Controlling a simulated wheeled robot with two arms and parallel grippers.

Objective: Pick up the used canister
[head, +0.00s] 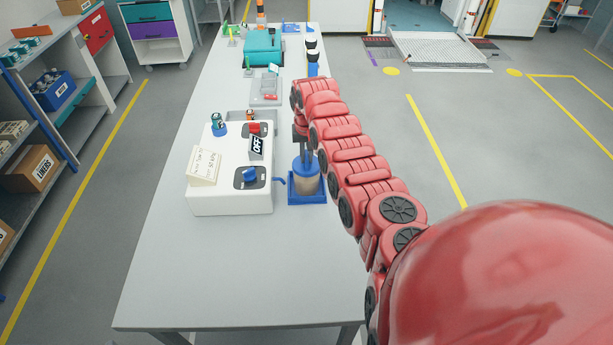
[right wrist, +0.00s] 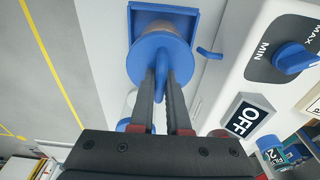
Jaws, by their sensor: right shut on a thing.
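A canister (head: 306,178) with a tan body and a blue top stands at or just over a blue square tray (head: 307,200), to the right of a white machine. My right gripper (head: 304,153) comes down on it from above. In the right wrist view its dark fingers (right wrist: 161,88) are shut on the blue loop handle of the canister's lid (right wrist: 143,62). The tray (right wrist: 191,16) shows behind it there. I cannot tell whether the canister's base touches the tray. My left gripper is out of view.
The white machine (head: 228,199) carries a blue dial (head: 250,176), a red knob (head: 254,128), an OFF sign (head: 257,147), a paper card (head: 204,166) and a small teal canister (head: 218,125). The near table (head: 230,270) is clear. A teal case (head: 263,47) stands farther back.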

